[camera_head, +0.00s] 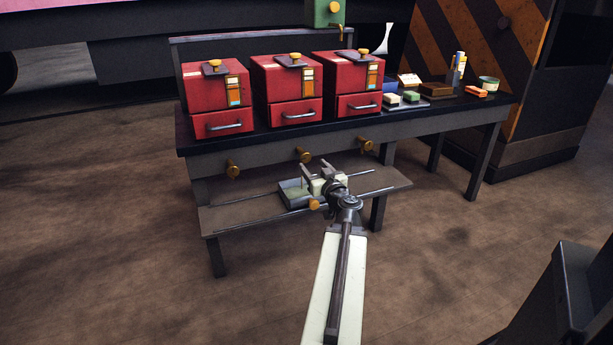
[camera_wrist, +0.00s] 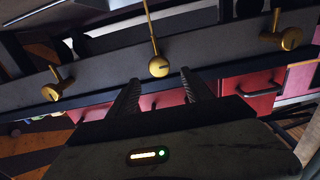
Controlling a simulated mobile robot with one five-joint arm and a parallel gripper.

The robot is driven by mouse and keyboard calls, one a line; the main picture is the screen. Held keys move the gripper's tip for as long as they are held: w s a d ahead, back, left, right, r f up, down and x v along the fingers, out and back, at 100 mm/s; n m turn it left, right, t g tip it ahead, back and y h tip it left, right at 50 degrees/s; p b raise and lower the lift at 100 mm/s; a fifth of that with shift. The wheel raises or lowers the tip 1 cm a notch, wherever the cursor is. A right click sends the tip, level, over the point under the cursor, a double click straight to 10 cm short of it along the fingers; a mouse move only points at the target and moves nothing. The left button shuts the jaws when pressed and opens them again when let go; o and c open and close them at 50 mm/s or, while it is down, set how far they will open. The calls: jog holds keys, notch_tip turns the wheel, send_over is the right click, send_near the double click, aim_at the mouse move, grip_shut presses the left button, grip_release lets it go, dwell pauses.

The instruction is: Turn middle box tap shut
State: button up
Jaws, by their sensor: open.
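Three brass taps sit along the front rail of the bench. The middle tap (camera_head: 304,155) is under the middle red box (camera_head: 287,88). In the wrist view, the middle tap (camera_wrist: 158,67) shows a round face with a dark line across it and a thin brass rod running toward the picture's top. My gripper (camera_head: 317,168) is in front of and slightly below this tap. In the wrist view, my gripper (camera_wrist: 159,77) is open, its two fingers either side of the tap's line in the picture. No contact is visible, and the fingers look empty.
The left tap (camera_head: 233,169) and right tap (camera_head: 366,146) flank the middle one. A grey tray (camera_head: 288,198) lies on the lower shelf (camera_head: 240,217), beneath my gripper. Red boxes stand on the bench, with small items (camera_head: 437,90) at right. Floor in front is clear.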

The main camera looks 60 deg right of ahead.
aim_at(307, 157)
jog(key=x, duration=0.7)
jog(key=shift+w+d, duration=0.25)
jog(key=shift+d, duration=0.1)
grip_shut()
jog(key=shift+s+d+r, duration=0.1)
jog(key=shift+d, duration=0.05)
